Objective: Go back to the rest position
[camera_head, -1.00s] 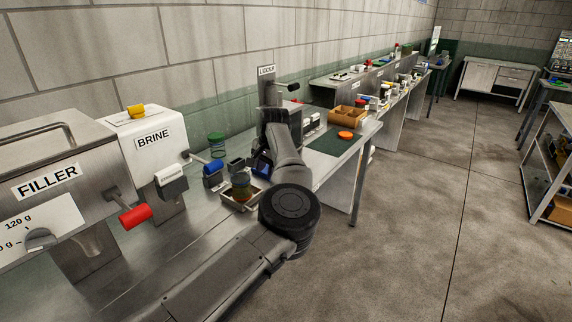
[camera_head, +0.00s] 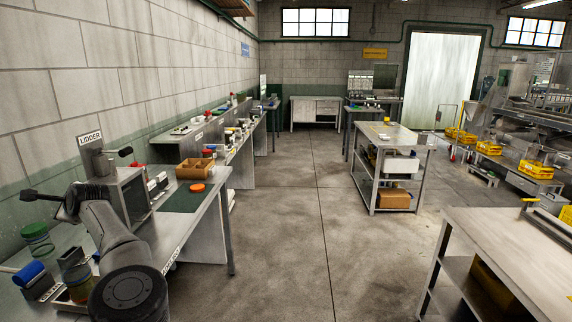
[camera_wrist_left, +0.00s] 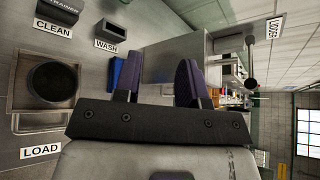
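My left arm comes in at the lower left of the head view. Its dark gripper (camera_head: 45,195) is above the bench in front of the LIDDER machine (camera_head: 130,195). In the left wrist view the two fingers (camera_wrist_left: 157,82) stand apart with nothing between them, so the gripper is open and empty. The machine's grey body shows beyond the fingers. My right gripper is not in view.
A jar with a green lid (camera_head: 37,240) and a jar in a tray (camera_head: 77,280) stand on the left bench. A cardboard box (camera_head: 195,167) and an orange disc (camera_head: 198,188) are farther along. The floor aisle (camera_head: 300,220) is clear.

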